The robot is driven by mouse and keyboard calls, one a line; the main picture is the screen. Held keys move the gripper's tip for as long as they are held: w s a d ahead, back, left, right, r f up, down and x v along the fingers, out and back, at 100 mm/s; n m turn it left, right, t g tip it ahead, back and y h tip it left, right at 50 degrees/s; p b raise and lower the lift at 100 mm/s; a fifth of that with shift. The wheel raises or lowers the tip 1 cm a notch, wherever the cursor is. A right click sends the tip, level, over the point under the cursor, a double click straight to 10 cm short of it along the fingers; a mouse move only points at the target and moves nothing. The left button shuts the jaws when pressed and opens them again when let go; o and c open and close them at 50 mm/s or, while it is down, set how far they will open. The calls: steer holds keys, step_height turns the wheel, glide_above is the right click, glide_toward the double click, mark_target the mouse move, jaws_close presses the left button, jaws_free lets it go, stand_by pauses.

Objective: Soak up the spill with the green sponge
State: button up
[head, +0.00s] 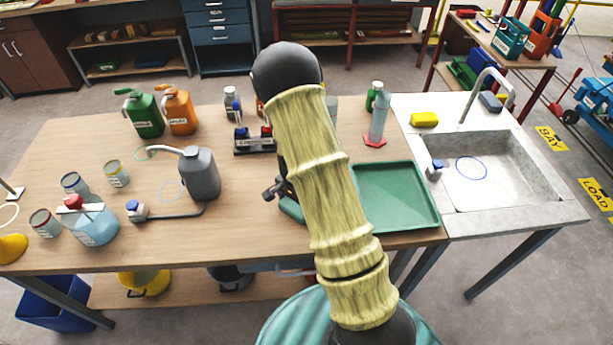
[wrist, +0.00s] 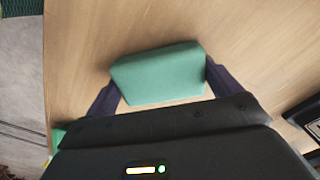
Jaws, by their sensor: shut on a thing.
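My gripper (wrist: 162,85) is shut on the green sponge (wrist: 158,72), a block held between the two dark fingers in the wrist view. Wooden tabletop lies beyond it. In the head view my arm hides most of the gripper; a green edge of the sponge (head: 291,209) shows left of the arm, beside the green tray. Whether the sponge touches the table I cannot tell. A blue ring (head: 471,167) shows in the sink.
A black rack (head: 254,143) is behind; a blue flask (head: 94,225) and jars are at left. The green tray (head: 397,196) and sink (head: 505,172) are at right. The table's front middle is clear.

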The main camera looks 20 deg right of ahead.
steer(key=shift+s+d, duration=0.2)
steer(key=shift+d, duration=0.55)
steer(key=shift+s+d, duration=0.2)
steer(key=shift+d, duration=0.55)
steer(key=shift+a+r+p, duration=0.1)
steer(key=shift+r+p, duration=0.6)
steer(key=shift+r, duration=0.6)
steer(key=shift+w+r+p, duration=0.15)
steer(key=shift+r+p, duration=1.9)
steer(key=shift+r, duration=0.7)
steer(key=shift+s, duration=0.2)
steer(key=shift+w+p, duration=0.1)
steer(key=shift+p, duration=0.25)
